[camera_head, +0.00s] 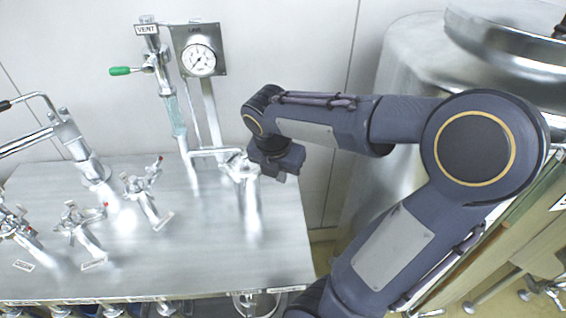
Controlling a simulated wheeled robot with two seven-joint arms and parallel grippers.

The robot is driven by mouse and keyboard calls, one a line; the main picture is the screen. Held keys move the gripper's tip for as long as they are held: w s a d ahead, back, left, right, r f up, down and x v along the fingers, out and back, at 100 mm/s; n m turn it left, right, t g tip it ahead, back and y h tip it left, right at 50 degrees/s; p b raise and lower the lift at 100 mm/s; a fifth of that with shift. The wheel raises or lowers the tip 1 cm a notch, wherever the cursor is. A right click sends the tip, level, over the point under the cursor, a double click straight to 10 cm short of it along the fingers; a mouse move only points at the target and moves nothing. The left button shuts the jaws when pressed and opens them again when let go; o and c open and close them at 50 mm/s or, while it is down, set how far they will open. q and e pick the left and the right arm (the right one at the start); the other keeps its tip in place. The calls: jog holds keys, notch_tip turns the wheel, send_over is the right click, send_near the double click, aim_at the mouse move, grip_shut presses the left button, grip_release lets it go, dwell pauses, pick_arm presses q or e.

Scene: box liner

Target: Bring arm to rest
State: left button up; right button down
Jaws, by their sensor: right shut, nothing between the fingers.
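My right arm comes in from the lower right, bends at a large round elbow and reaches left over the steel bench (205,265). My right gripper (278,168) is small and dark at the arm's far end. It points down beside the top of a steel pipe fitting (242,168) at the bench's right side. It looks shut and empty. I cannot tell whether it touches the fitting. My left gripper is not in view.
Several steel valves (143,190) with red-tipped handles stand on the bench. A gauge (200,60) and a green-handled vent valve (121,71) rise behind. A large steel vessel (405,70) stands behind my arm, with a wooden-edged cabinet (520,240) at right.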

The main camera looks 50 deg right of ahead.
jog(key=v, duration=0.2)
jog(key=s+v, duration=0.1)
jog(key=v, duration=0.2)
jog(key=shift+d+r, duration=0.1)
jog(key=shift+s, duration=0.15)
